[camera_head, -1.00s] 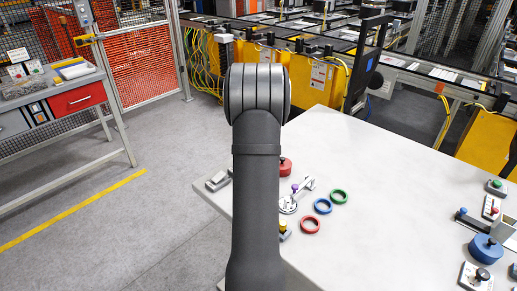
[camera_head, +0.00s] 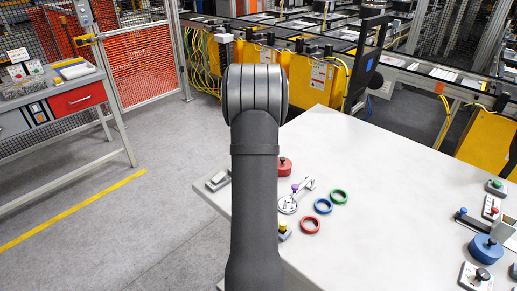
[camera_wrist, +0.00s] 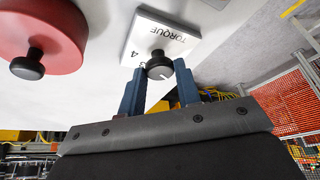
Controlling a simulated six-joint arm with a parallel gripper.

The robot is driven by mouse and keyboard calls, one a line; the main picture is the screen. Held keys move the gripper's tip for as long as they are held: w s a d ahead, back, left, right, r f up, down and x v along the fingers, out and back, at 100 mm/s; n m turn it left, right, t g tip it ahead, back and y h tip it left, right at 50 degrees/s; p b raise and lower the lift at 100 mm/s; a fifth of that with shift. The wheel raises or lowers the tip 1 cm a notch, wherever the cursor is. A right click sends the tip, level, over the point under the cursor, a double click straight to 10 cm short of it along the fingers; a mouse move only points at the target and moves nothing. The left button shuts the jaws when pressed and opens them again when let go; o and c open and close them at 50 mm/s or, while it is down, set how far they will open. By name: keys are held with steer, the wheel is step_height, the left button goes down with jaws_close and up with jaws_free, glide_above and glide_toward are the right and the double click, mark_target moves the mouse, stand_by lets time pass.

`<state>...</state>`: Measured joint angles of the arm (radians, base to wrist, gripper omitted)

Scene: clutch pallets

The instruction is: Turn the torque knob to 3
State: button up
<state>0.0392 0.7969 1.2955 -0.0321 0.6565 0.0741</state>
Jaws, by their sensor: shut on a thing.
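In the wrist view, the torque knob (camera_wrist: 159,66) is a black round knob with a white mark. It sits on a white plate (camera_wrist: 180,40) printed TORQUE. A 4 shows beside the knob, and another digit is partly covered near a finger. The mark appears to point toward the lower right of the picture; the digit it faces cannot be read. My gripper (camera_wrist: 157,73) has its two blue fingers on either side of the knob, shut on it. In the head view, my arm hides the gripper and the knob.
A red cylinder with a black knob (camera_wrist: 45,35) stands close to the left of the torque plate. In the head view, red (camera_head: 310,224), blue (camera_head: 323,206) and green (camera_head: 339,197) rings lie on the table. The table's middle is clear.

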steer(key=m, duration=0.2)
steer(key=m+h, duration=0.1)
steer(key=m, duration=0.1)
steer(key=shift+a+h, duration=0.2)
steer(key=shift+h, duration=0.1)
steer(key=m+g, duration=0.1)
steer(key=m, duration=0.1)
steer(key=m+h, duration=0.1)
steer(key=m, duration=0.1)
steer(key=shift+w+a+m+g, duration=0.15)
steer(key=shift+m+g, duration=0.25)
steer(key=m+g+h, duration=0.1)
steer(key=m, duration=0.3)
steer(key=shift+w, duration=0.15)
steer(key=shift+w+m+g, duration=0.1)
steer(key=shift+m+g, duration=0.8)
steer(key=shift+m, duration=1.1)
steer(key=shift+a, duration=0.1)
steer(key=o, duration=1)
steer(key=shift+c, duration=0.2)
